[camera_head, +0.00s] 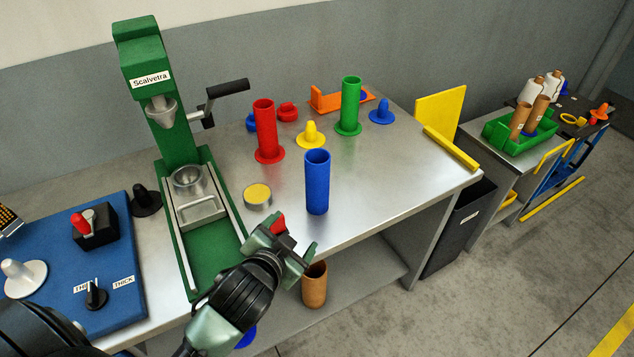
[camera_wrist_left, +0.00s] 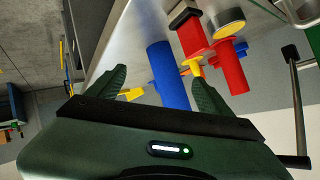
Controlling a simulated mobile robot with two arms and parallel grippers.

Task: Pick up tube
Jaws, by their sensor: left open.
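A blue tube (camera_head: 317,182) stands upright near the front edge of the metal table. A red tube (camera_head: 265,130) and a green tube (camera_head: 350,106), each on a flanged base, stand farther back. My left gripper (camera_head: 290,241) is in front of the blue tube and to its left, at the table's front edge, apart from it. In the left wrist view the open fingers (camera_wrist_left: 158,88) point toward the blue tube (camera_wrist_left: 167,72), which shows between them. The red tube (camera_wrist_left: 230,68) shows beyond the right finger. My right gripper is not seen.
A green press (camera_head: 185,200) stands left of the tubes. A round yellow-topped tin (camera_head: 258,195) and a yellow cone (camera_head: 311,134) are on the table. A brown tube (camera_head: 314,285) stands on the lower shelf. A yellow panel (camera_head: 440,115) edges the table's right end.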

